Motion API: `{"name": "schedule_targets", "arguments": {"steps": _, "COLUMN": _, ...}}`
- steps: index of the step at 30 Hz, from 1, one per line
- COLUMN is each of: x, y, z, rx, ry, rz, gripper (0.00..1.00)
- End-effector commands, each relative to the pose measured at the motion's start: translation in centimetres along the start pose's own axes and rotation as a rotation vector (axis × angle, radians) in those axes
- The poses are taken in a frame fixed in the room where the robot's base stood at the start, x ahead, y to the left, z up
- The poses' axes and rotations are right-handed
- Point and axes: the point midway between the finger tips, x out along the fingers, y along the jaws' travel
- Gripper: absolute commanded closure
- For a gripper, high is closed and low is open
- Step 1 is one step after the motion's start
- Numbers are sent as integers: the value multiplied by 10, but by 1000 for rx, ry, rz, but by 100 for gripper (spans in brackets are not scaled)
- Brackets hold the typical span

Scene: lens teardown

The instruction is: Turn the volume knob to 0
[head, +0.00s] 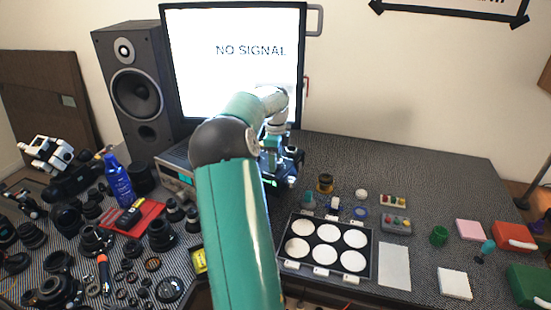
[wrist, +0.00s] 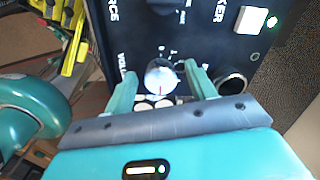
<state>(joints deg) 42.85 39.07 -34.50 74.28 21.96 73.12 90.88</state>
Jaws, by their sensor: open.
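The volume knob (wrist: 162,76) is a silver round knob on a black front panel (wrist: 205,45) in the wrist view, beside partly covered lettering that starts "VOLU". A red mark shows on the knob's lower edge. My gripper (wrist: 160,72) is open, with one teal finger on each side of the knob. I cannot tell whether either finger touches it. In the head view my gripper (head: 280,160) is at the right end of the device below the monitor, and my arm hides much of the device. The knob cannot be made out there.
On the panel are a black knob (wrist: 168,14) above, a black round part (wrist: 232,82) at right and a white button (wrist: 250,20) beside a green light. A speaker (head: 135,85) and monitor (head: 232,60) stand behind. Lens parts crowd the left; a disc tray (head: 325,270) lies right.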

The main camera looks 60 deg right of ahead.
Motion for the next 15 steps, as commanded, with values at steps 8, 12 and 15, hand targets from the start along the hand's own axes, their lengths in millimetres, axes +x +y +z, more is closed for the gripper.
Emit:
{"name": "schedule_targets", "arguments": {"steps": 8, "x": 0, "y": 0, "z": 0, "rx": 0, "ry": 0, "rz": 0, "gripper": 83}}
{"name": "schedule_targets", "arguments": {"steps": 12, "x": 0, "y": 0, "z": 0, "rx": -1, "ry": 0, "rz": 0, "gripper": 89}}
{"name": "schedule_targets", "arguments": {"steps": 15, "x": -1, "y": 0, "z": 0, "rx": -7, "ry": 0, "rz": 0, "gripper": 89}}
